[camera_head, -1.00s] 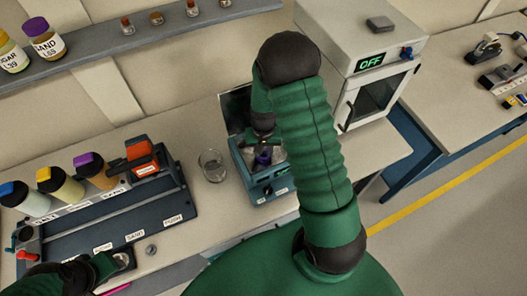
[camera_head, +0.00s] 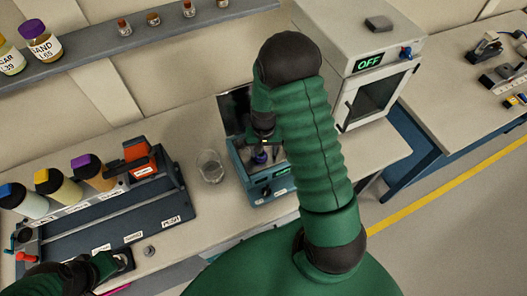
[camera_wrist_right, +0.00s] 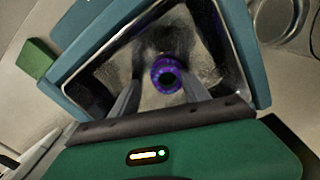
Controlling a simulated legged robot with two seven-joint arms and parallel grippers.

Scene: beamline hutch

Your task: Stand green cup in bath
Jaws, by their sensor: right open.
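The bath (camera_head: 270,190) is a blue-teal box with an open top and a dark raised lid; it also shows in the wrist view (camera_wrist_right: 262,75). A purple round thing (camera_head: 260,158) with a dark hollow centre stands in it, seen from above in the wrist view (camera_wrist_right: 167,75). I see no cup that is clearly green. My right gripper (camera_head: 261,148) is over the bath, its two fingers (camera_wrist_right: 160,97) apart, one on each side of the purple thing, with gaps visible. My left gripper (camera_head: 122,262) is at the lower left, its fingers mostly hidden.
A clear glass beaker (camera_head: 210,166) stands just left of the bath. A dark rack (camera_head: 150,215) with several capped bottles is further left. A white oven (camera_head: 365,65) reading OFF stands to the right. A shelf (camera_head: 150,35) with jars runs above. A small green block (camera_wrist_right: 38,60) sits beside the bath.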

